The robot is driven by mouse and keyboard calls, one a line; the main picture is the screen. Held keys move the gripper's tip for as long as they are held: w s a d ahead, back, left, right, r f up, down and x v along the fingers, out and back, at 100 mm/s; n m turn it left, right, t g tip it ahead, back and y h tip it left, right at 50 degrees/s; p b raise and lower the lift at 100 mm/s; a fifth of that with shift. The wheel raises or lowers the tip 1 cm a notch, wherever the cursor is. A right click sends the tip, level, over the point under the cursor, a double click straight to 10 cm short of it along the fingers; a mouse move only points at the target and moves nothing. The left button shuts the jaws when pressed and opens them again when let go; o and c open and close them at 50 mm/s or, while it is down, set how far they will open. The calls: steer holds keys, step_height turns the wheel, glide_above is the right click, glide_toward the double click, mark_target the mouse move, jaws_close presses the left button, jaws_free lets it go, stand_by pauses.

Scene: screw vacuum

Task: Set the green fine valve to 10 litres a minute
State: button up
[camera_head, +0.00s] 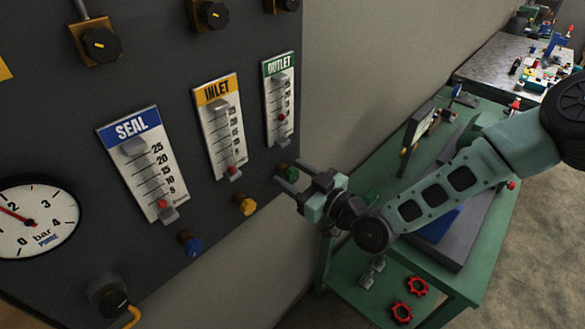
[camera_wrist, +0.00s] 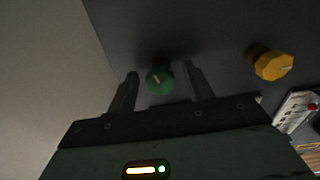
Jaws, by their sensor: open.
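The green valve knob (camera_wrist: 160,81) sits on the dark panel in the wrist view, with a pale pointer line on its face. It lies between and just beyond the fingertips of my gripper (camera_wrist: 160,82), which is open with a gap on both sides. In the head view my gripper (camera_head: 284,176) reaches the panel from the right, and the green knob is mostly hidden by the fingers.
The yellow knob (camera_head: 245,204) and blue knob (camera_head: 190,243) sit left of the gripper, below the INLET (camera_head: 220,125) and SEAL (camera_head: 143,162) flowmeters. A bar gauge (camera_head: 36,220) is at the far left. A green bench (camera_head: 345,255) with red handwheels stands right.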

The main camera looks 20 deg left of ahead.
steer(key=shift+w+a, duration=0.1)
steer(key=shift+a, duration=0.2)
steer(key=c, duration=1)
steer(key=b, duration=0.1)
steer(key=m+b, duration=0.1)
steer(key=shift+f+m+b, duration=0.3)
steer(key=shift+b, duration=0.05)
steer(key=shift+r+m+b, duration=0.1)
steer(key=shift+m+b, duration=0.5)
steer(key=shift+r, duration=0.15)
steer(key=o, duration=1)
